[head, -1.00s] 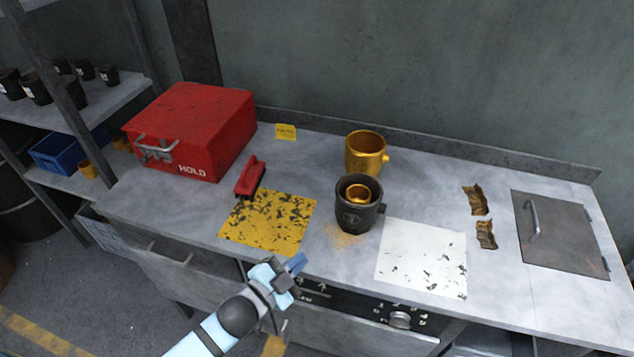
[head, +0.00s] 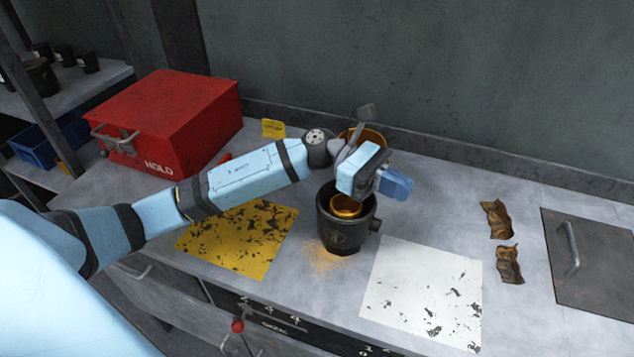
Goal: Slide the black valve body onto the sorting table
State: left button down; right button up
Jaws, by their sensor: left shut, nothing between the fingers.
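The black valve body (head: 343,232) is a round, cup-like piece standing upright on the grey table, with a gold ring or cup (head: 346,206) inside its mouth and a small stub on its right side. It stands between the yellow mat and the white mat, on neither. My left gripper (head: 398,186) is shut and empty, just above and to the right of the black body's rim; whether it touches the rim I cannot tell. A gold body (head: 374,136) stands behind, mostly hidden by my left arm. My right gripper is out of view.
A worn yellow mat (head: 250,245) lies left and a chipped white mat (head: 420,290) right on the grey tabletop (head: 510,320). A red HOLD box (head: 170,120) stands back left. Two brown scraps (head: 497,218) and a handled hatch (head: 598,255) are at right. Orange powder lies before the black body.

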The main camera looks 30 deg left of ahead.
pick_arm(q)
jog(key=a, duration=0.6)
jog(key=p, duration=0.2)
send_over(324, 190)
jog(key=w+a, duration=0.1)
jog(key=a, duration=0.3)
notch_tip(324, 190, down, 10)
jog(key=shift+r, duration=0.15)
jog(key=shift+d+p, duration=0.45)
jog(key=shift+p, duration=0.05)
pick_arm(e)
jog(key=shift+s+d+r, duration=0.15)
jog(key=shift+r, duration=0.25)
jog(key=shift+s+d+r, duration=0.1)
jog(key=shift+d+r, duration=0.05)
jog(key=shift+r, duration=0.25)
pick_arm(q)
jog(key=shift+d+f, duration=0.1)
jog(key=shift+f, duration=0.1)
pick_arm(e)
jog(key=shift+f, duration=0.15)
